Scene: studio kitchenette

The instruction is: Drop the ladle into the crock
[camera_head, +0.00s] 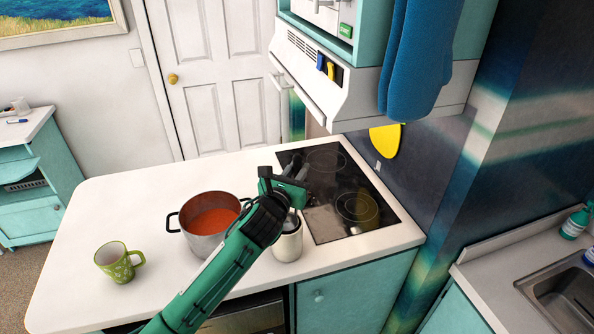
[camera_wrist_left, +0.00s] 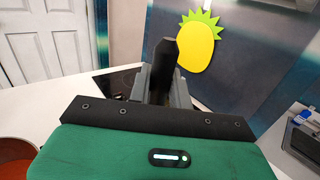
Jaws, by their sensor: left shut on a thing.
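The white crock (camera_head: 288,247) stands on the counter near its front edge, left of the cooktop, with its mouth partly hidden by my arm. My left gripper (camera_head: 293,188) is above and just behind the crock. In the left wrist view it is shut on the ladle, whose dark handle (camera_wrist_left: 163,68) stands up between the grey fingers. The ladle's lower part is hidden in that view. Something grey shows at the crock's mouth in the head view; I cannot tell whether it is the ladle's bowl. My right gripper is not in view.
A pot of red soup (camera_head: 207,247) stands left of the crock, and a green mug (camera_head: 118,262) is farther left. The black cooktop (camera_head: 325,215) is on the right. A range hood (camera_head: 320,95) with a hanging blue mitt (camera_head: 418,60) overhangs the back.

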